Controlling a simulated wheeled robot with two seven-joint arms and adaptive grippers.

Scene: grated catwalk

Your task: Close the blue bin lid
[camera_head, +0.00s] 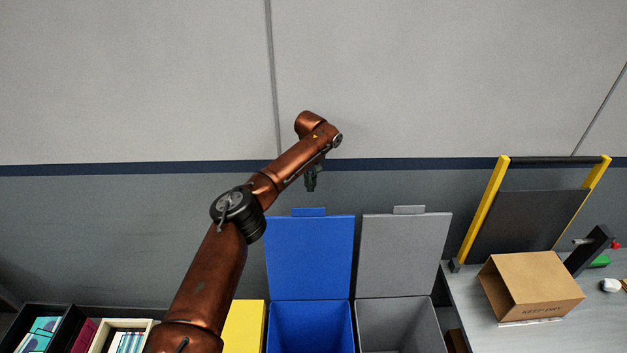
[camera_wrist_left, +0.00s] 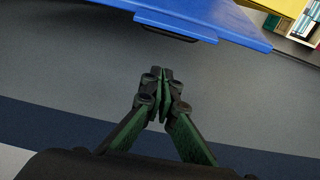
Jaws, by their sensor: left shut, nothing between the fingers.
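The blue bin (camera_head: 310,328) stands in the lower middle of the head view. Its blue lid (camera_head: 309,257) is open and upright, with a small tab (camera_head: 309,212) on its top edge. My left gripper (camera_head: 310,187) is shut and empty, just above that tab and toward the wall. In the left wrist view the shut fingertips (camera_wrist_left: 160,74) point toward the lid edge (camera_wrist_left: 190,25), with a visible gap between them. The dark handle slot (camera_wrist_left: 170,33) shows under the lid's edge. My right gripper is not in view.
A grey bin (camera_head: 400,325) with its lid (camera_head: 404,254) raised stands right of the blue one. A yellow bin (camera_head: 243,326) is on the left. A cardboard box (camera_head: 530,286) sits on a grey table (camera_head: 465,300) at right. The grey wall (camera_head: 420,80) is behind.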

